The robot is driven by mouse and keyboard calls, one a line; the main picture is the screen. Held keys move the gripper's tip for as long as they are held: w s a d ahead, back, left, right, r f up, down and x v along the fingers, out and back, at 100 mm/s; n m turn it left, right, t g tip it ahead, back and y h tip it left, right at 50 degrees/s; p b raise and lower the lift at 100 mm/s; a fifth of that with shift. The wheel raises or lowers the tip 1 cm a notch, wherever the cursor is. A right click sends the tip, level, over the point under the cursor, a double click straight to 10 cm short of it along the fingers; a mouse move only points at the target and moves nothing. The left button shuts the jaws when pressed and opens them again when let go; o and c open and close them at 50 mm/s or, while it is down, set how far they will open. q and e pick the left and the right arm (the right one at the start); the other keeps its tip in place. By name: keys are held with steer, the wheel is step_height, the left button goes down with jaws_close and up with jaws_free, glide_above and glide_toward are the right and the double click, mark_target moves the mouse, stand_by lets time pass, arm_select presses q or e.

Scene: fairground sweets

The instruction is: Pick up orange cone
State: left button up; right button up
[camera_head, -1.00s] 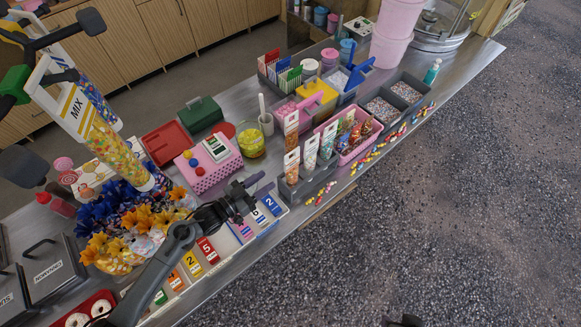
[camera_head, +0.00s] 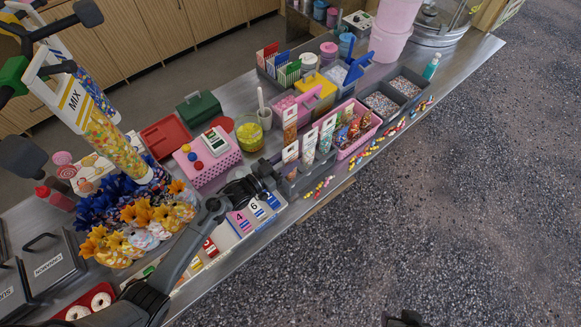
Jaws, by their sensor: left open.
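Several clear cones with white tops stand upright in a dark grey holder (camera_head: 297,187) near the counter's front edge. Two have orange-looking contents: a rear orange cone (camera_head: 290,131) and a front-left orange cone (camera_head: 291,168). Beside them stand a pale teal cone (camera_head: 309,147) and a green cone (camera_head: 327,135). My left gripper (camera_head: 268,170) is open, just left of the holder and close to the front-left orange cone. It is dark against a dark holder, so any contact cannot be told.
A pink basket (camera_head: 353,146) of bagged sweets adjoins the holder on the right. A pink box (camera_head: 208,160) and a glass of yellow-green sweets (camera_head: 249,134) stand behind the gripper. Numbered cards (camera_head: 250,216) lie below it. Loose sweets (camera_head: 319,187) line the front edge.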

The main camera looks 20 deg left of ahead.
arm_select(q)
steer(key=shift+x, duration=0.9)
jaws_close()
